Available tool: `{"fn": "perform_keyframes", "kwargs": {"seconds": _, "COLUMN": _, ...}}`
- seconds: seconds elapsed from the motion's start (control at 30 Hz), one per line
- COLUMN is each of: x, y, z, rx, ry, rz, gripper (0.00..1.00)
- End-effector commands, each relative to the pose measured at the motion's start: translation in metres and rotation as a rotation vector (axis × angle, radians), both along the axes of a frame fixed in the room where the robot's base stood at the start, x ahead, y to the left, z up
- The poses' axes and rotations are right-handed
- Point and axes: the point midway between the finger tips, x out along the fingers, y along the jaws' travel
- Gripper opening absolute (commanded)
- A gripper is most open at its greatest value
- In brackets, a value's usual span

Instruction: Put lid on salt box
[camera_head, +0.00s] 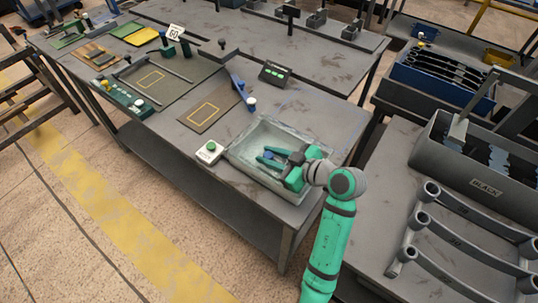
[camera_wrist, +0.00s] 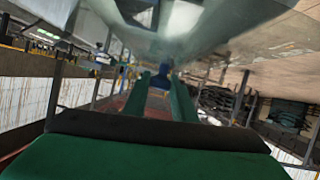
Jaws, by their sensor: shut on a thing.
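A pale grey-green, glassy box shape, which I take for the salt box (camera_head: 262,128), stands near the front right corner of the table. My gripper (camera_head: 268,157) reaches over it from the right, its green fingers pointing left. The fingers are shut on a small blue piece, which seems to be the knob of the lid. In the wrist view the blue knob (camera_wrist: 165,70) sits between the fingertips, beside a glassy grey surface (camera_wrist: 170,35). My arm hides the box's right front part. I cannot tell whether the lid touches the rim.
A blue and white object (camera_head: 250,104) and a display with green lights (camera_head: 275,73) are behind. Dark mats lie left. A bench at right holds a "BLACK" bin (camera_head: 486,188) and leaf springs (camera_head: 470,236).

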Motion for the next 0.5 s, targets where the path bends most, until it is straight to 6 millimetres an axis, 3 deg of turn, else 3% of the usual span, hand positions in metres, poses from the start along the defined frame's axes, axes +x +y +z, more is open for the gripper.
{"fn": "perform_keyframes", "kwargs": {"seconds": 0.5, "x": 0.0003, "y": 0.0000, "z": -0.0082, "rx": 0.001, "ry": -0.001, "rz": -0.001, "gripper": 0.00}}
